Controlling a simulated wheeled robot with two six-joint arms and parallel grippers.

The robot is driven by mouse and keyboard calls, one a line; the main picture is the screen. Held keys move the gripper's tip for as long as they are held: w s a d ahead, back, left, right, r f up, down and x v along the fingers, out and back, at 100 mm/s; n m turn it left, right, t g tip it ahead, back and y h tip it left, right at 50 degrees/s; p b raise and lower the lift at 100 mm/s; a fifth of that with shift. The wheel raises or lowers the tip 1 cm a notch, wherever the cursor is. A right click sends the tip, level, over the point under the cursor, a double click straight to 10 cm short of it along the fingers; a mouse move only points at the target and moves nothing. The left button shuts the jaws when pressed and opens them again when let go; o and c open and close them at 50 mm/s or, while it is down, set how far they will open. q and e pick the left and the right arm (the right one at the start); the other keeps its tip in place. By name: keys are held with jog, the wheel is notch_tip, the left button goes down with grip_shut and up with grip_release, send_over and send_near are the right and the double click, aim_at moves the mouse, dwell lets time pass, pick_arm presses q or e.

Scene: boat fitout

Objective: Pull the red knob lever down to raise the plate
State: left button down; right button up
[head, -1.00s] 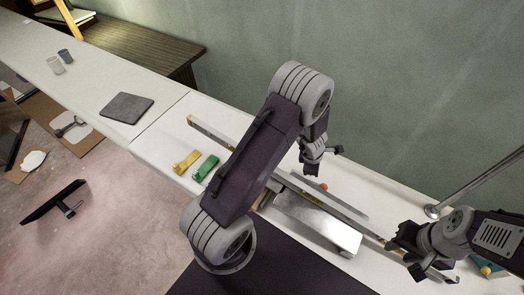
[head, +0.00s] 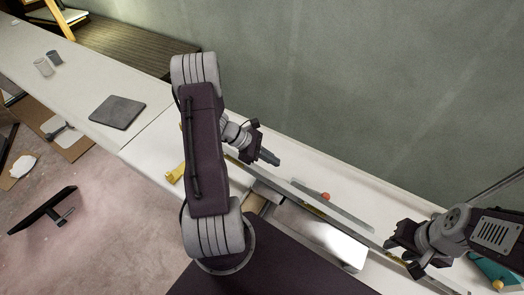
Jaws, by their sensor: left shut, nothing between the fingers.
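The red knob (head: 325,196) shows as a small round red shape just behind the long narrow rail on the white bench. The shiny metal plate (head: 318,232) lies in front of the rail, below the knob in the picture. Most of the lever is too small or hidden to make out. My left gripper (head: 272,159) is shut and empty, above the bench, behind the rail and to the left of the knob, apart from it. My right gripper (head: 408,252) is at the right, over the rail's near end, with its fingers apart. I cannot tell if it touches the rail.
A yellow part (head: 175,173) lies left of my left arm. A teal object (head: 495,270) is at the right edge. The green-grey wall (head: 370,90) bounds the bench behind.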

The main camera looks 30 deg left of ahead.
pick_arm(q)
jog(key=shift+v, duration=2.55)
pick_arm(e)
jog(key=shift+w, duration=0.1)
